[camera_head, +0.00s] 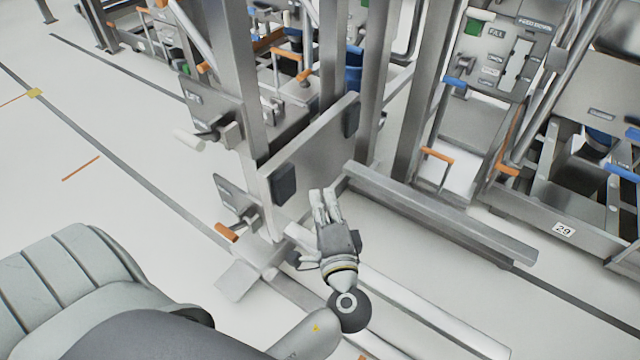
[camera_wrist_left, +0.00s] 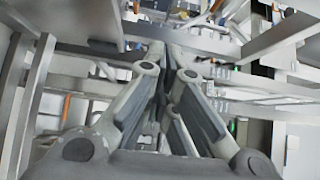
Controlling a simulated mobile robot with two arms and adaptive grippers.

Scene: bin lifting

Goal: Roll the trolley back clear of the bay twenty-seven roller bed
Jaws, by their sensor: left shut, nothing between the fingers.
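A grey steel frame, which looks like the trolley (camera_head: 237,90), stands at the centre of the head view with upright posts. It has a broad plate (camera_head: 312,150) with dark pads, and low bars (camera_head: 430,310) along the floor. My left gripper (camera_head: 324,193) is shut and empty, just right of the lower dark pad. Whether it touches the frame I cannot tell. In the left wrist view its fingers (camera_wrist_left: 172,75) come together in front of blurred metal bars. My right gripper is not in view. No roller bed marked twenty-seven can be made out.
A lever with an orange grip (camera_head: 227,232) and one with a white grip (camera_head: 188,140) stick out leftward. The floor at left is clear.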

